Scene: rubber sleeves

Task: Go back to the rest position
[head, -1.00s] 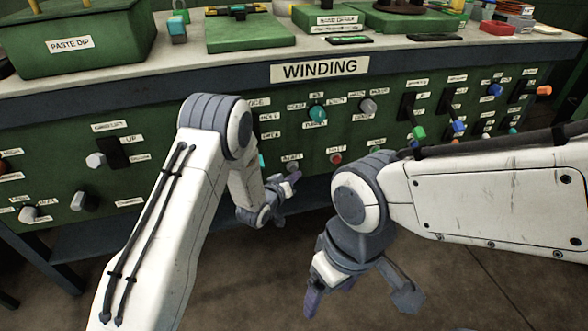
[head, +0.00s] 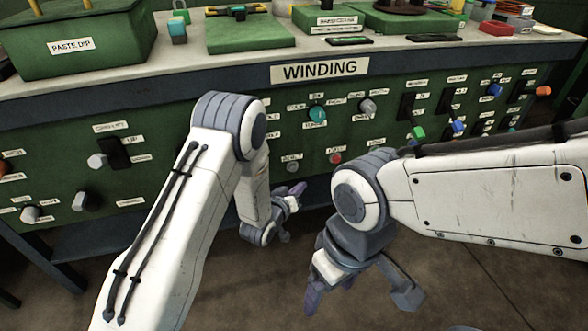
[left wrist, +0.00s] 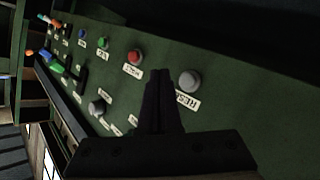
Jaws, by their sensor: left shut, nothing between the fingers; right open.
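My left gripper (head: 293,190) is shut and empty, in front of the lower part of the green panel in the head view. In the left wrist view its dark fingers (left wrist: 159,78) are together, with nothing between them. They point at the panel between a red button (left wrist: 134,57) and a grey button (left wrist: 190,80); whether they touch it I cannot tell. My right gripper (head: 360,296) is open and empty, lower and to the right, over the floor. Its two fingers are spread wide apart.
The green bench front (head: 60,140) carries several knobs, buttons and switches under a "WINDING" sign (head: 320,70). A green "PASTE DIP" box (head: 110,40) and green blocks stand on the bench top. Bare floor (head: 480,290) lies in front of the bench.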

